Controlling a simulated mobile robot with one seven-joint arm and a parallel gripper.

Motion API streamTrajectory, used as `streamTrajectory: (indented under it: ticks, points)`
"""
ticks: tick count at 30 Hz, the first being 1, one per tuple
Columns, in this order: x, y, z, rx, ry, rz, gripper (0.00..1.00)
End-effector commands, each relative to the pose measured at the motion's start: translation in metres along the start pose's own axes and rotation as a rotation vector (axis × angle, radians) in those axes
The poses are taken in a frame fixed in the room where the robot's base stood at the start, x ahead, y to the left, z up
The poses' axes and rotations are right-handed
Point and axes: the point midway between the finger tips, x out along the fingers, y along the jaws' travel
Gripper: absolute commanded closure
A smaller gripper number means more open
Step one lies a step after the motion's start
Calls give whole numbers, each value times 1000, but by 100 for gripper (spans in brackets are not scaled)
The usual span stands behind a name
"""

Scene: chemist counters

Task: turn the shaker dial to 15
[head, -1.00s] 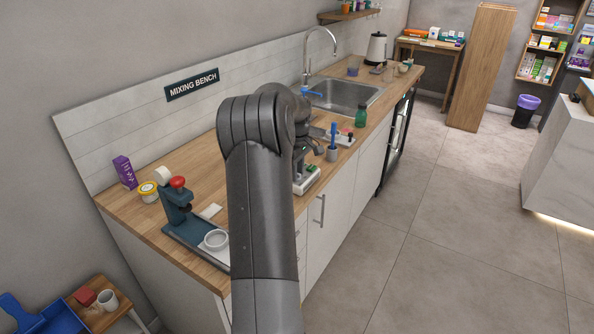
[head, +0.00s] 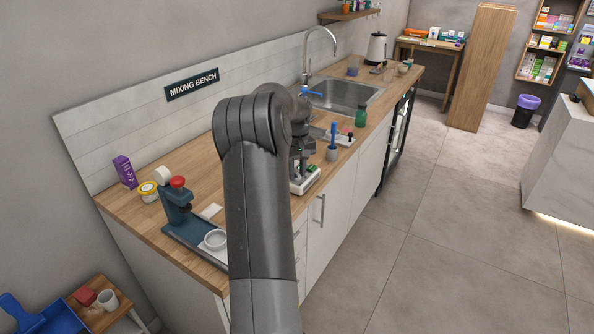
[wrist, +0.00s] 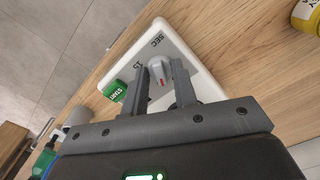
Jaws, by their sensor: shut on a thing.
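The shaker shows in the wrist view as a white panel (wrist: 190,50) printed with "SEC" and "15", with a green START button (wrist: 114,91). Its grey dial (wrist: 156,68) with a red mark sits between the fingers of my gripper (wrist: 159,76), which is shut on it. The "15" is beside the fingers; I cannot tell exactly whether the red mark lines up with it. In the head view the shaker's white base (head: 306,182) shows at the bench's front edge, and my arm hides much of it.
A grey pot with a blue handle (head: 332,152) and a green bottle (head: 361,115) stand to the right. A yellow-lidded tub (wrist: 306,16) shows in the wrist view's corner.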

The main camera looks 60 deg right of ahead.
Motion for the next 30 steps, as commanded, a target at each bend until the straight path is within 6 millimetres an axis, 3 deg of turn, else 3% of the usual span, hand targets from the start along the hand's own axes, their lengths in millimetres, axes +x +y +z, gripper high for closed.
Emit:
streamTrajectory:
  ticks: [30]
  points:
    - [-1,0,-1,966,5,0,97]
